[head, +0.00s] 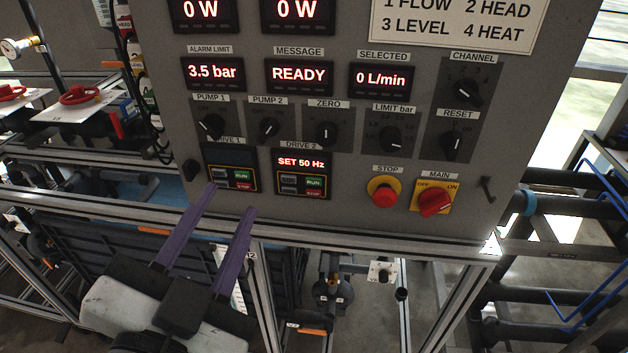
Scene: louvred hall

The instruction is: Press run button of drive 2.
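The drive 2 panel (302,174) sits low on the grey control panel, with a red display reading "SET 50 Hz". Its green RUN button (314,181) is at the right of its keys, above a red stop key (314,192). The drive 1 panel (231,172) is to its left, with its own green RUN key (242,175) and a dark display. My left gripper (231,198) has two purple fingers, spread apart with nothing between them. The fingertips are below the drive panels, left of and lower than drive 2's RUN button. My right gripper is not in view.
A red emergency stop (384,193) on yellow and a red MAIN switch (435,202) are right of drive 2. Several black knobs, including the ZERO knob (327,131), are above. An aluminium rail (345,240) runs below the panel. Pipes and red valves stand at the left.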

